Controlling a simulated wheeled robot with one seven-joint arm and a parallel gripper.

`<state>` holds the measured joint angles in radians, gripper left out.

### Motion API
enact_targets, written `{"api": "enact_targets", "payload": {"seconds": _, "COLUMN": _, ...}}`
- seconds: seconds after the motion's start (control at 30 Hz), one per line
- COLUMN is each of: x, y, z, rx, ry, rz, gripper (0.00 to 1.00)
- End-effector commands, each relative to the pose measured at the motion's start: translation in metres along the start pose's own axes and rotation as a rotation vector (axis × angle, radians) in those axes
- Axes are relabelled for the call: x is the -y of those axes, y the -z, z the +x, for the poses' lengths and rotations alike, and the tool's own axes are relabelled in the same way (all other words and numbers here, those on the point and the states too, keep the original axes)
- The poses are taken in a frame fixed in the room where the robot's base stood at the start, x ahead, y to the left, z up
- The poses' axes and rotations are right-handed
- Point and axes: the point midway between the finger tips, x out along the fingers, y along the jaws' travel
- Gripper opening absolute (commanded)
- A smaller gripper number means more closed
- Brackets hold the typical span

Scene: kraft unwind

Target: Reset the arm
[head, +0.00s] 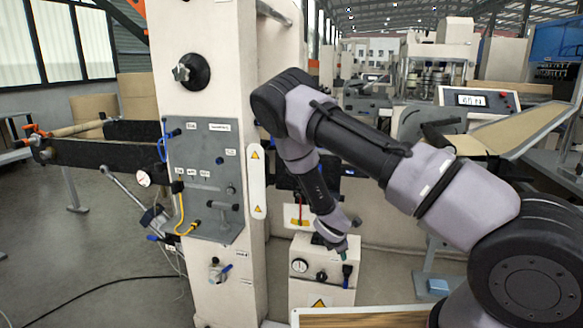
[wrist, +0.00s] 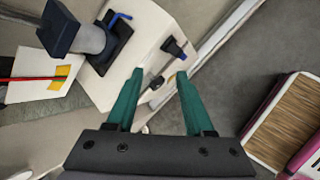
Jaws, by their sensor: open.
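My arm reaches out from the lower right in the head view and bends down in front of the cream machine column (head: 205,45). My gripper (head: 340,243) points down near the top of a small cream cabinet (head: 323,292) with a gauge and knobs. In the wrist view, the two green fingers of my gripper (wrist: 159,72) are spread apart with nothing between them. A pale surface with black fittings (wrist: 175,48) and a blue lever (wrist: 118,20) lies beyond them. The exact gap between fingertips and cabinet cannot be told.
A grey valve panel (head: 204,172) with hoses is on the column. Dark horizontal bars (head: 95,155) stick out to its left. A wood-surfaced tray (head: 365,319) is at the bottom, also at the wrist view's right (wrist: 283,118). A display console (head: 478,99) stands behind. Floor at left is mostly open.

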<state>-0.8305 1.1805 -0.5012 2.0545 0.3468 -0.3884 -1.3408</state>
Motion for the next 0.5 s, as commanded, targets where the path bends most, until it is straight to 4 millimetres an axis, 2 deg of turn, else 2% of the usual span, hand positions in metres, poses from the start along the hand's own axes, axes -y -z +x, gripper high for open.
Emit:
{"api": "enact_targets", "payload": {"seconds": 0.03, "x": -0.014, "y": -0.008, "z": -0.018, "rx": -0.019, "ry": 0.012, "rz": 0.109, "gripper": 0.53}}
{"api": "enact_targets", "payload": {"seconds": 0.2, "x": -0.045, "y": -0.033, "z": -0.075, "rx": -0.082, "ry": 0.072, "rz": 0.454, "gripper": 0.53}}
{"api": "enact_targets", "payload": {"seconds": 0.37, "x": -0.068, "y": -0.062, "z": -0.134, "rx": -0.144, "ry": 0.127, "rz": 0.754, "gripper": 0.53}}
{"api": "enact_targets", "payload": {"seconds": 0.5, "x": -0.084, "y": -0.09, "z": -0.19, "rx": -0.197, "ry": 0.17, "rz": 0.998, "gripper": 0.53}}
